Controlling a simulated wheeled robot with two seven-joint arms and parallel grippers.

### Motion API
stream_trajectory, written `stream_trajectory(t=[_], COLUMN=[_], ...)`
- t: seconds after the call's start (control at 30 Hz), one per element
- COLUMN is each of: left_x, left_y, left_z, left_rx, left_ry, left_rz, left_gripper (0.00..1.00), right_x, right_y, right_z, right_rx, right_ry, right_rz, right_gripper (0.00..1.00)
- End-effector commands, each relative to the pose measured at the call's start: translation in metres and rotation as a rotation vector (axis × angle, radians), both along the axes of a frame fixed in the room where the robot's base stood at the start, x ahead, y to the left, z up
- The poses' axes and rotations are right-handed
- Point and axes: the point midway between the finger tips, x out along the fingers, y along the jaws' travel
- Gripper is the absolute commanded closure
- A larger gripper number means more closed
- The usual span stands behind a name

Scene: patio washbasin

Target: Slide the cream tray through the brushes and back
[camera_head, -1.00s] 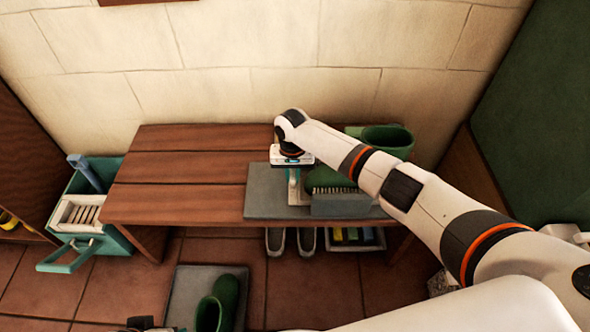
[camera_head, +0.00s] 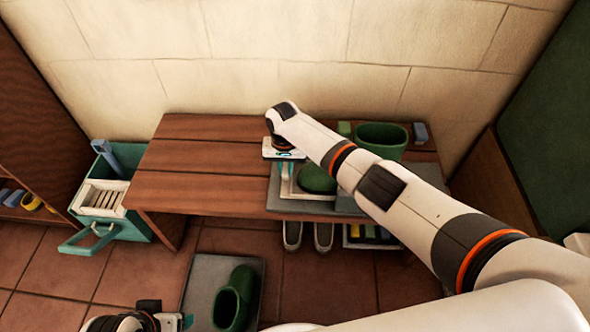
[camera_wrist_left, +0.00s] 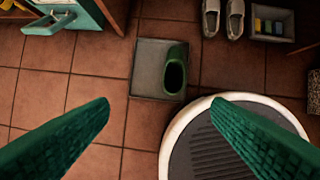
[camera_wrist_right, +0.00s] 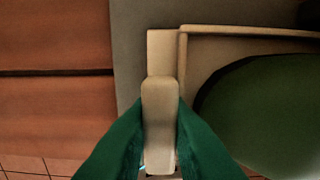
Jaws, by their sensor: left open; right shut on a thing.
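The cream tray (camera_head: 286,187) lies on a grey mat (camera_head: 279,202) on the wooden bench, with a green boot (camera_head: 317,178) in it. The boot also shows in the right wrist view (camera_wrist_right: 270,115). My right gripper (camera_head: 284,157) is shut on the tray's cream handle (camera_wrist_right: 160,110), at the tray's left end. A grey block (camera_head: 346,203) stands at the mat's front edge, partly behind my right arm. The brush bristles are hidden now. My left gripper (camera_wrist_left: 160,105) is open and empty above the floor, low at the left in the head view.
Another (camera_head: 233,300) is on a grey floor mat (camera_head: 204,290). A teal bin (camera_head: 135,225) stands left of the bench. The bench's left half is clear.

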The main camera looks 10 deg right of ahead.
Motion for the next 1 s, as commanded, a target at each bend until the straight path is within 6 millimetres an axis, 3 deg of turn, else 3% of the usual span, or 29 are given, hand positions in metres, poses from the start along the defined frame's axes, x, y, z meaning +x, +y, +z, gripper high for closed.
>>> stream_trajectory(t=[0.13,0.3,0.43,0.9,0.93,1.0], left_x=[0.000,0.033,0.044,0.049,0.049,0.049], left_y=[0.000,-0.010,-0.014,-0.015,-0.015,-0.015], left_z=[-0.011,-0.003,0.001,0.004,0.004,0.004], left_rx=[0.000,-0.035,-0.048,-0.053,-0.053,-0.053], left_ry=[0.000,-0.166,-0.229,-0.260,-0.260,-0.260], left_rz=[0.000,-0.013,-0.018,-0.022,-0.022,-0.022], left_gripper=[0.27,0.27,0.27,0.27,0.27,0.27], right_x=[0.004,0.006,0.008,0.009,0.009,0.009], right_y=[0.016,0.026,0.030,0.034,0.034,0.034], right_z=[-0.002,-0.002,-0.001,0.000,0.000,0.000], right_rx=[0.003,0.002,0.002,0.007,0.008,0.007], right_ry=[0.001,0.001,0.001,-0.002,-0.002,-0.002], right_rz=[0.002,0.002,0.002,0.002,0.002,0.002], right_gripper=[1.00,1.00,1.00,1.00,0.79,0.67])
